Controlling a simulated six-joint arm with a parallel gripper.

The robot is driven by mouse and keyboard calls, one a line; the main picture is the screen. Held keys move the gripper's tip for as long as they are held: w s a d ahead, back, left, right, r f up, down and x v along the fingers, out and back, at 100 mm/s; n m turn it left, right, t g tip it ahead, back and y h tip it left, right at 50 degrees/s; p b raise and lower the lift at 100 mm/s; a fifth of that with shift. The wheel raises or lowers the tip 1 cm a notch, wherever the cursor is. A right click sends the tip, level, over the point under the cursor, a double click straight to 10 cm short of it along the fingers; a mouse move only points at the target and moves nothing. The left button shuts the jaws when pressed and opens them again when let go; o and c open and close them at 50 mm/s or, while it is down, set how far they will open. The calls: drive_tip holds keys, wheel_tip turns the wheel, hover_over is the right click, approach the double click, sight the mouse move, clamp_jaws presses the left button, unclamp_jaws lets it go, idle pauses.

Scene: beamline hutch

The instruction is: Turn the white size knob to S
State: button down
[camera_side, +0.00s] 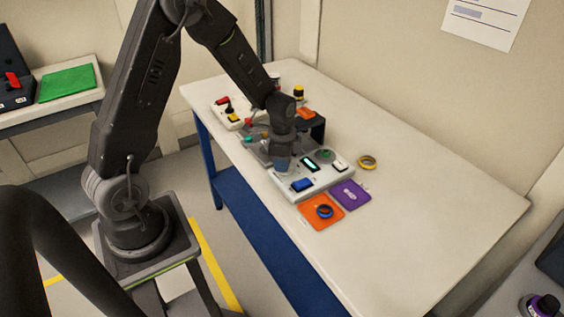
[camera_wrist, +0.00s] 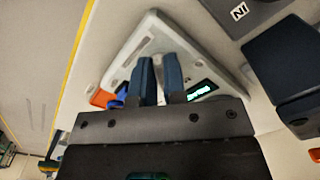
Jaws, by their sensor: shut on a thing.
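A white control panel (camera_side: 318,179) lies on the table with a lit green display (camera_side: 311,164), a blue button (camera_side: 302,184) and a white button (camera_side: 340,164). My gripper (camera_side: 283,165) points down over the panel's left end. In the wrist view, the two blue fingers (camera_wrist: 158,62) stand close together over the white panel (camera_wrist: 150,28), with the lit display (camera_wrist: 202,90) to their right. They are shut on the white size knob, which the gripper mostly hides. The knob's pointer and the letter S cannot be made out.
An orange mat (camera_side: 333,218) with a blue ring (camera_side: 324,212) and a purple mat (camera_side: 351,194) lie in front of the panel. A yellow ring (camera_side: 367,162) lies to the right. Another white box (camera_side: 228,116) stands behind. The table's right part is clear.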

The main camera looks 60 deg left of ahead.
drive_tip(key=shift+n, duration=0.4)
drive_tip(key=n, duration=0.3)
drive_tip(key=shift+s+d, duration=0.1)
drive_tip(key=shift+d, duration=0.1)
drive_tip(key=n, duration=0.4)
drive_tip(key=shift+d+n, duration=0.2)
drive_tip(key=shift+n, duration=0.1)
drive_tip(key=n, duration=0.3)
drive_tip(key=shift+d+n, duration=0.15)
drive_tip(key=shift+n, duration=0.15)
drive_tip(key=shift+d+n, duration=0.15)
drive_tip(key=shift+n, duration=1.75)
drive_tip(key=c, duration=1.2)
unclamp_jaws()
